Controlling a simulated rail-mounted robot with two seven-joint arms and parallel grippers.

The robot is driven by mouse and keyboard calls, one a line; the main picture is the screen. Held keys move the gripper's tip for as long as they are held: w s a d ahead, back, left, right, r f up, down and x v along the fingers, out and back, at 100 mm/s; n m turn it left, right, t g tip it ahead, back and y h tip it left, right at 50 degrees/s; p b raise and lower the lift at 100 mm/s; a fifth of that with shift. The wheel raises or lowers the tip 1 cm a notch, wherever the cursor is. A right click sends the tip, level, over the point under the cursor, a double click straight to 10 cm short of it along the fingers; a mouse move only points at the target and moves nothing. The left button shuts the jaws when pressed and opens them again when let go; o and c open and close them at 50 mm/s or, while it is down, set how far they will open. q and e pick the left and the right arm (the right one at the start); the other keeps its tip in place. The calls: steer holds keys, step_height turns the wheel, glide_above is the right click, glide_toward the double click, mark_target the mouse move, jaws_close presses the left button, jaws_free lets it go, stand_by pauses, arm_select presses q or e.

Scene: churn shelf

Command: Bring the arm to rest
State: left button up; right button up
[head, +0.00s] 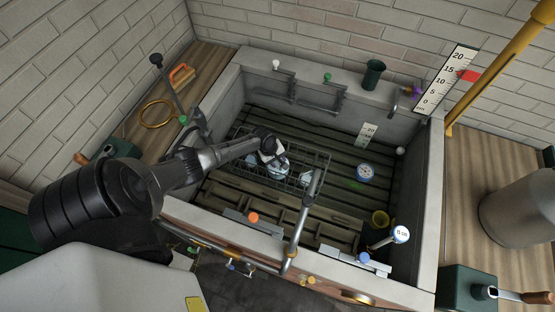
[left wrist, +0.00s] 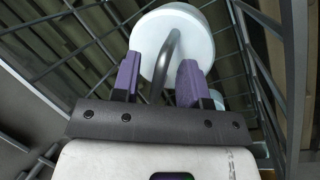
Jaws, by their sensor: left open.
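My left arm (head: 180,172) reaches from the left over the grey trough (head: 435,190). My left gripper (head: 268,150) is low over the wire rack inside it. In the left wrist view its two purple-padded fingers (left wrist: 157,78) stand apart. A grey curved handle or rod shows between them, in front of a round white vessel (left wrist: 188,32). I cannot tell whether either finger touches the handle. In the head view a pale vessel (head: 279,167) shows just below the gripper, partly hidden by it. My right gripper is not in view.
The wire rack (head: 318,160) surrounds the vessel closely. An upright metal pipe (head: 304,212) stands at the trough's front, right of the gripper. A lever (head: 168,80) rises by the left wall.

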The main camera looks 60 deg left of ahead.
arm_select(q)
steer(key=o, duration=0.6)
steer(key=shift+c, duration=0.2)
steer(key=shift+r, duration=0.1)
stand_by(0.3)
steer(key=shift+r+p, duration=1.25)
steer(key=shift+p, duration=0.15)
steer(key=shift+r+p, duration=2.2)
steer(key=shift+p, duration=0.2)
step_height(320, 180, up, 5)
steer(key=p, duration=0.5)
